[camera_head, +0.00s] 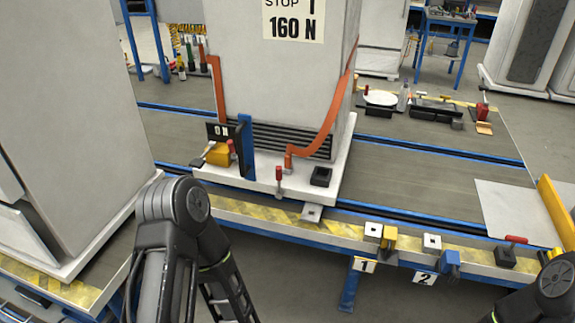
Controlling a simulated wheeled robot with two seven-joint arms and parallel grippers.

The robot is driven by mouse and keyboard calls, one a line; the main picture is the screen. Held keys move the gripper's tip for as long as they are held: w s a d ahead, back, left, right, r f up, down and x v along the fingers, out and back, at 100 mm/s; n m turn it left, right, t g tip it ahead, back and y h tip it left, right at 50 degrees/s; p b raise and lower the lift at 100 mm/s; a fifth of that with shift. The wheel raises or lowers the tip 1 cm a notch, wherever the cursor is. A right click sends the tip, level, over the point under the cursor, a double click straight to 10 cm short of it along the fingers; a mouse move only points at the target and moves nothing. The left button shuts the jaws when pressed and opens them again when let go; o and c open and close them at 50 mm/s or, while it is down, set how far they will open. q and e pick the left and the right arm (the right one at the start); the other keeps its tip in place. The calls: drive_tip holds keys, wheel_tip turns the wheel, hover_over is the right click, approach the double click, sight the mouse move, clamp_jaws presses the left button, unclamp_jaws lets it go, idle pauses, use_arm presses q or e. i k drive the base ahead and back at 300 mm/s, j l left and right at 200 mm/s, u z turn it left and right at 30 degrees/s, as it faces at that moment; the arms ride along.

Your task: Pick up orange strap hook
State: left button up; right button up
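An orange strap (334,110) runs down the right side of the tall white charging cabinet (262,75) and bends left across its vented front. Its lower end, an orange hook-like piece (289,160), sits near the front of the white base plate, close to a red-handled clamp (278,180). A second orange strap (218,90) hangs at the cabinet's left edge. My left arm rises at the lower left, in front of the line, and my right arm shows at the lower right corner. Neither gripper's fingertips can be seen.
A yellow block (217,155), a blue post (246,147) and a black block (320,176) stand on the base plate. A yellow-marked rail (320,226) with fixtures labelled 1 and 2 runs along the front. Another cabinet (70,120) stands left. The conveyor right of the cabinet is mostly clear.

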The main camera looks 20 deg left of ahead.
sight(289, 167)
drive_tip(key=i+j+z, duration=0.1)
drive_tip(key=i+z, duration=0.15)
drive_tip(key=i, duration=0.25)
drive_tip(key=i+j+z, duration=0.25)
drive_tip(key=i, duration=0.2)
